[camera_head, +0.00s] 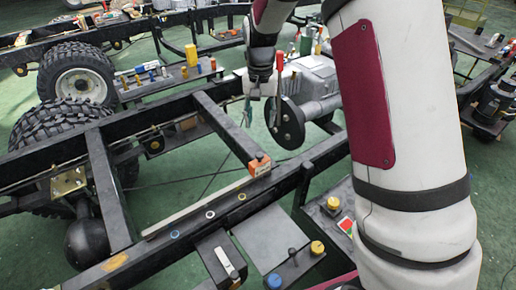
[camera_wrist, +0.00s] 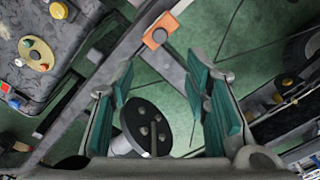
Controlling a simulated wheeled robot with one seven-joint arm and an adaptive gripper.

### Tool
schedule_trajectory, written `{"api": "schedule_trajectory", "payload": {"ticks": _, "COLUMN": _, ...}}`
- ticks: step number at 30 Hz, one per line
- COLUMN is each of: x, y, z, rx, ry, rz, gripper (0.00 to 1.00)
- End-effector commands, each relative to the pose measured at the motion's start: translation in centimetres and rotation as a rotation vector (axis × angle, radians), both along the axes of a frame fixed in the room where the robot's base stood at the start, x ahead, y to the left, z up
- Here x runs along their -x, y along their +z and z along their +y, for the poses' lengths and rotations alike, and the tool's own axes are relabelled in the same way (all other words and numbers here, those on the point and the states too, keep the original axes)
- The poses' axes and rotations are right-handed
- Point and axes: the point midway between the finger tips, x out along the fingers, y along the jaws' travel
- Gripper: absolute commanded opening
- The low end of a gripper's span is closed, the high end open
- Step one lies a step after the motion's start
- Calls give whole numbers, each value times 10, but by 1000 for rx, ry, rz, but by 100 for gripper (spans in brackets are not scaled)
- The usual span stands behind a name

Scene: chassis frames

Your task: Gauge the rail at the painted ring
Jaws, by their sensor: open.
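The dark chassis rail (camera_head: 150,262) runs from lower left toward the upper right in the head view. Its top carries a blue ring (camera_head: 175,234), a white ring (camera_head: 210,214) and a yellowish ring (camera_head: 242,196). An orange block (camera_head: 260,166) with a dark knob sits farther up the rail, at the end of a pale strip (camera_head: 195,207). The orange block (camera_wrist: 155,38) also shows in the wrist view, beyond my fingertips. My gripper (camera_head: 262,114) is open and empty above the rail area, apart from the block. Its teal-padded fingers (camera_wrist: 161,75) stand wide apart.
A grey housing with a round dark flange (camera_head: 287,122) stands behind my gripper; the flange (camera_wrist: 146,126) shows between the fingers in the wrist view. Crossmember (camera_head: 228,130) joins the rails. A dark box with a pale handle (camera_head: 226,262) and knobbed parts (camera_head: 317,248) lie at the front.

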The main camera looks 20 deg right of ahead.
Motion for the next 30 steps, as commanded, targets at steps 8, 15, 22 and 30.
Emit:
{"api": "schedule_trajectory", "payload": {"ticks": 8, "x": 1, "y": -39, "z": 0, "rx": 0, "ry": -1, "rz": 4, "gripper": 43}}
{"api": "schedule_trajectory", "payload": {"ticks": 15, "x": 2, "y": -87, "z": 0, "rx": 0, "ry": -2, "rz": 6, "gripper": 43}}
{"api": "schedule_trajectory", "payload": {"ticks": 22, "x": 1, "y": -122, "z": 0, "rx": 0, "ry": 0, "rz": 2, "gripper": 43}}
{"api": "schedule_trajectory", "payload": {"ticks": 30, "x": 0, "y": -136, "z": 0, "rx": 0, "ry": 0, "rz": 0, "gripper": 43}}
